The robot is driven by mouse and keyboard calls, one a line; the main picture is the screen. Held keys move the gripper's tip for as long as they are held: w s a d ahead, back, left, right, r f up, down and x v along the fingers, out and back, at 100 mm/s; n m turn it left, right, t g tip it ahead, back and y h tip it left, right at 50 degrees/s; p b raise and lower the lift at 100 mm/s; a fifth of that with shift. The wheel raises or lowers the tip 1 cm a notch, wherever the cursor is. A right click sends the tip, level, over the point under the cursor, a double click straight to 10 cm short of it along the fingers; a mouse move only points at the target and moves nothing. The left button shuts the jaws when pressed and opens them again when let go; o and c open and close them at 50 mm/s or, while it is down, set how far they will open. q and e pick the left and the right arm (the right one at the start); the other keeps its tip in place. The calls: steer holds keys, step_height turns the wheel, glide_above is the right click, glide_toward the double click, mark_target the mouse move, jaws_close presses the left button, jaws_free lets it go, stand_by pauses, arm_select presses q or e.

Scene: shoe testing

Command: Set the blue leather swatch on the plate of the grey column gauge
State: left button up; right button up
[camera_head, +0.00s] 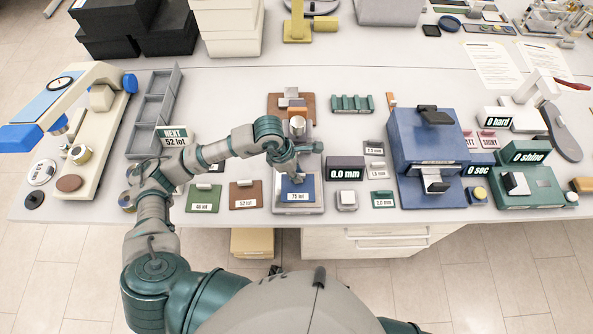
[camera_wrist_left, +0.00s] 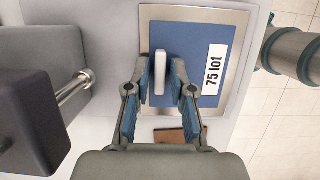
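The blue leather swatch (camera_head: 310,184), labelled "75 lot", lies flat on the silver plate (camera_head: 283,206) of the grey column gauge. In the left wrist view the swatch (camera_wrist_left: 190,90) sits within the border of the plate (camera_wrist_left: 235,16). A pale tab (camera_wrist_left: 160,72) stands up from its middle. My left gripper (camera_wrist_left: 162,84) is over the swatch, its fingertips on both sides of the tab with what looks like a small gap. In the head view this gripper (camera_head: 290,168) partly hides the gauge column. My right gripper is out of view.
A readout (camera_head: 345,169) shows 0.0 mm. Green (camera_head: 204,196) and brown (camera_head: 246,194) swatches lie left of the gauge. A small metal block (camera_head: 347,199) and small labelled pieces lie right of it, before a blue machine (camera_head: 428,150). The table's front edge is close.

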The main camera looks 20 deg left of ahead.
arm_select(q)
steer(key=shift+o, duration=0.4)
steer(key=shift+r, duration=0.1)
steer(key=w+v, duration=0.1)
steer(key=v, duration=1)
steer(key=shift+s+a+r, duration=0.25)
steer(key=shift+s+r, duration=0.1)
steer(key=shift+s, duration=0.15)
